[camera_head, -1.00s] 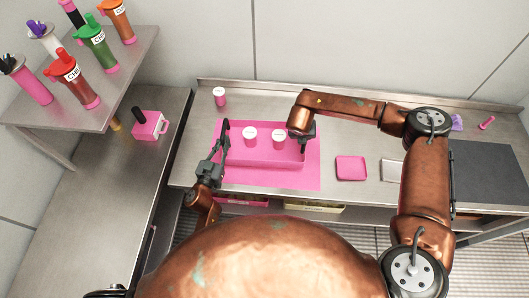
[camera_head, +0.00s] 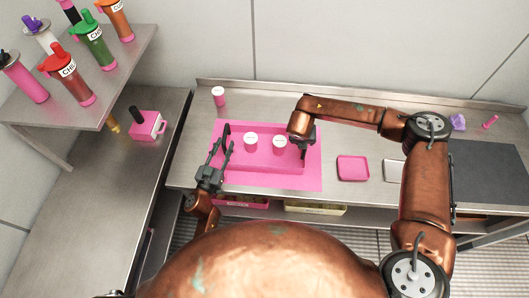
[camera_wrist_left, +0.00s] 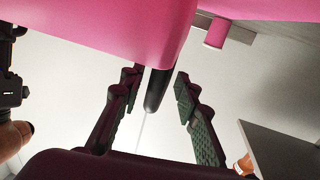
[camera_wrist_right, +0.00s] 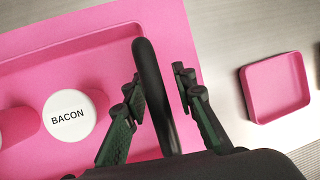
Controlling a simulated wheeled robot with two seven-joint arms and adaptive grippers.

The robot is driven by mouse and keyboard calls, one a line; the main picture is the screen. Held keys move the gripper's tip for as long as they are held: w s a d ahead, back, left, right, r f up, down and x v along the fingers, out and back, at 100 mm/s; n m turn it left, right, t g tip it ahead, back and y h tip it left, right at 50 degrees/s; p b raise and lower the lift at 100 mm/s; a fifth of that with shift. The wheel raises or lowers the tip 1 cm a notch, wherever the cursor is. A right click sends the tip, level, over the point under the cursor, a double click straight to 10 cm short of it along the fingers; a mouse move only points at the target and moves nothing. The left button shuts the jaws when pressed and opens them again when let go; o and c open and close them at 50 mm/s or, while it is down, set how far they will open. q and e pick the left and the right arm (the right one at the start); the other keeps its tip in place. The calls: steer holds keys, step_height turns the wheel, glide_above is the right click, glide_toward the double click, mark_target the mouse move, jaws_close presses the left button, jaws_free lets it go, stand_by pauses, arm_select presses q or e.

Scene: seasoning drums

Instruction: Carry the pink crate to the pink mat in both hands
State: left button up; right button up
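The pink crate (camera_head: 262,164) rests on the pink mat (camera_head: 313,172) on the counter. It holds pink drums with white lids (camera_head: 279,142); one lid reads BACON in the right wrist view (camera_wrist_right: 68,117). My left gripper (camera_head: 222,145) is open at the crate's left end. In the left wrist view its fingers stand apart on both sides of the dark handle (camera_wrist_left: 156,92). My right gripper (camera_head: 304,148) is at the right end. In the right wrist view its fingers are spread around the other dark handle (camera_wrist_right: 153,95), with gaps showing.
A small pink tray (camera_head: 352,168) lies right of the mat. A lone pink drum (camera_head: 218,97) stands behind the crate at the left. A shelf with several shakers (camera_head: 70,75) and a pink box (camera_head: 147,125) are at the far left. A dark panel (camera_head: 487,175) lies at the right.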

arm_select(q)
steer(key=shift+s, duration=0.35)
steer(key=v, duration=1)
steer(key=shift+s+a, duration=0.25)
steer(key=shift+s, duration=0.05)
arm_select(e)
steer(key=shift+a, duration=0.1)
arm_select(q)
steer(key=shift+s, duration=0.2)
arm_select(e)
steer(key=shift+r, duration=0.15)
arm_select(q)
steer(key=shift+a, duration=0.1)
arm_select(e)
steer(key=v, duration=1.1)
steer(key=shift+s+r, duration=0.15)
steer(key=shift+r, duration=0.2)
steer(key=shift+a, duration=0.1)
